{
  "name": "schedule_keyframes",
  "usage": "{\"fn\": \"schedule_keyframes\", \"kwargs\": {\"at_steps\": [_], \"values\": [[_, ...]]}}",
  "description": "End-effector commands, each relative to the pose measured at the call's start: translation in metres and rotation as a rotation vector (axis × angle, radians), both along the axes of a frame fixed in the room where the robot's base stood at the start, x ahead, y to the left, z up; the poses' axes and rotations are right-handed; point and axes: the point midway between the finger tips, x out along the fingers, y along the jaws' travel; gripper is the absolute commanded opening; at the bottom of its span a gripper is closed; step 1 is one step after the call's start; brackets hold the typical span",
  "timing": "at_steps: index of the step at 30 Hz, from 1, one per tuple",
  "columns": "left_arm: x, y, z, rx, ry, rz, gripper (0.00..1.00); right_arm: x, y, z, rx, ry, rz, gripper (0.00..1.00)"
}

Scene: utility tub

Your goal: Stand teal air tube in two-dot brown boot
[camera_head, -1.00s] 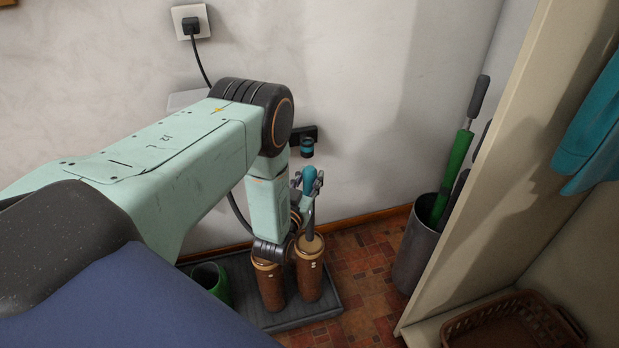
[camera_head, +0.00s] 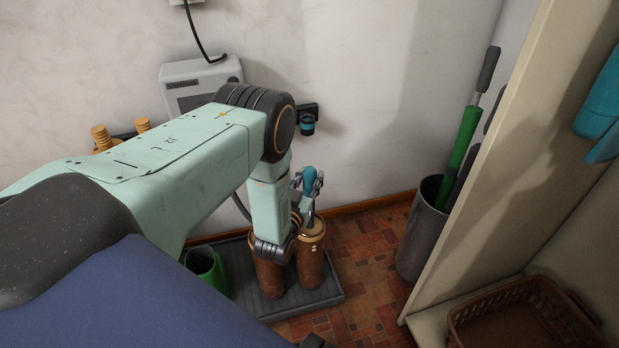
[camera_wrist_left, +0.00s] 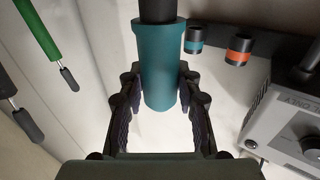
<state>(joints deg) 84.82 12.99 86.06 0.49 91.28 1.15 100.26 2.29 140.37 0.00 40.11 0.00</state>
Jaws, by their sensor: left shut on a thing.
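The teal air tube (camera_head: 310,174) has a teal upper part and a darker lower part. My left gripper (camera_head: 312,184) is shut on it and holds it about upright over the right-hand brown boot (camera_head: 311,265). The tube's lower end is at this boot's mouth; I cannot tell how far inside it is. In the left wrist view the teal tube (camera_wrist_left: 161,68) sits between the fingers of the gripper (camera_wrist_left: 160,108). A second brown boot (camera_head: 268,278) stands just left, partly behind my wrist.
The boots stand on a dark ridged tray (camera_head: 325,290) beside a green boot (camera_head: 206,267). A wall holder (camera_head: 307,123) with a teal ring is behind. A grey bin (camera_head: 423,245) with long-handled tools and a shelf with a basket (camera_head: 525,315) stand right.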

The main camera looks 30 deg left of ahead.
Motion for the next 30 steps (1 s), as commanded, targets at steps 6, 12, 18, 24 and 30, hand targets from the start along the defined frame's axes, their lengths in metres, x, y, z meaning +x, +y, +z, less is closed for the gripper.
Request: {"fn": "schedule_keyframes", "kwargs": {"at_steps": [6, 12, 18, 24, 30], "values": [[0.0, 0.0, -0.022, 0.0, -0.001, 0.0, 0.0, 0.0, 0.0, -0.019, 0.0, 0.0, 0.0, 0.6], [0.0, 0.0, -0.038, 0.0, -0.001, 0.0, 0.0, 0.0, 0.0, -0.028, 0.0, 0.0, 0.0, 0.6], [0.0, 0.0, -0.054, 0.0, -0.001, -0.001, 0.0, 0.0, 0.0, -0.034, 0.0, 0.0, 0.0, 0.6], [0.0, 0.0, -0.07, 0.0, 0.0, -0.002, 0.0, 0.0, 0.0, -0.034, 0.0, 0.0, 0.0, 0.6], [0.0, 0.0, -0.087, 0.0, 0.0, 0.0, 0.0, 0.0, 0.0, -0.034, 0.0, 0.0, 0.0, 0.6]]}}
